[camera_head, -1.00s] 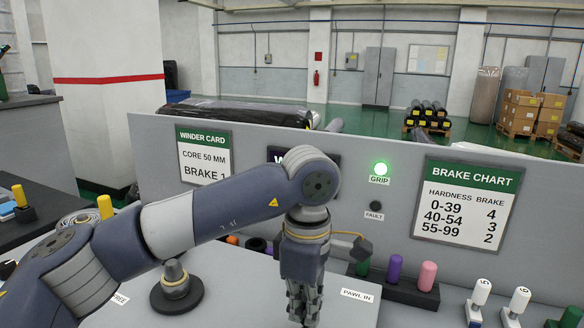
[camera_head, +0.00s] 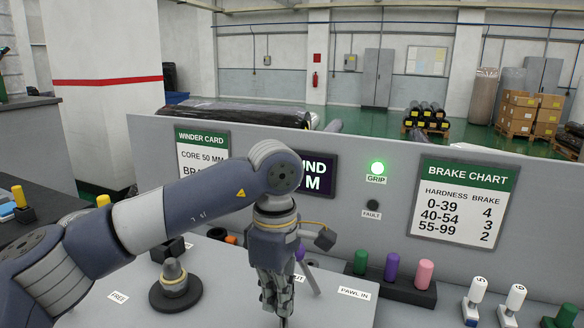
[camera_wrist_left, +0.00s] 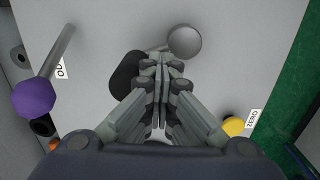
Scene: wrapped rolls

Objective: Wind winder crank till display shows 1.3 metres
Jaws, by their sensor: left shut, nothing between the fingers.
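My left gripper (camera_head: 275,305) points down over the light grey panel top, its fingers closed together with nothing held. In the left wrist view its fingertips (camera_wrist_left: 163,62) overlap a dark rounded base (camera_wrist_left: 126,75) and sit just beside a round grey knob (camera_wrist_left: 185,40) on a thin arm, which looks like the crank. Contact cannot be told. In the head view the gripper hides the crank. The dark display (camera_head: 318,178) shows "UND" and "M"; my arm covers its left part, so the number cannot be read. My right gripper is out of view.
A purple-knobbed lever (camera_wrist_left: 33,98) and a yellow knob (camera_wrist_left: 232,126) flank the gripper. A grey cone knob on a black base (camera_head: 174,283) stands left. The GRIP lamp (camera_head: 377,168) glows green; the FAULT lamp (camera_head: 372,205) is dark. Coloured pegs (camera_head: 392,266) stand right.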

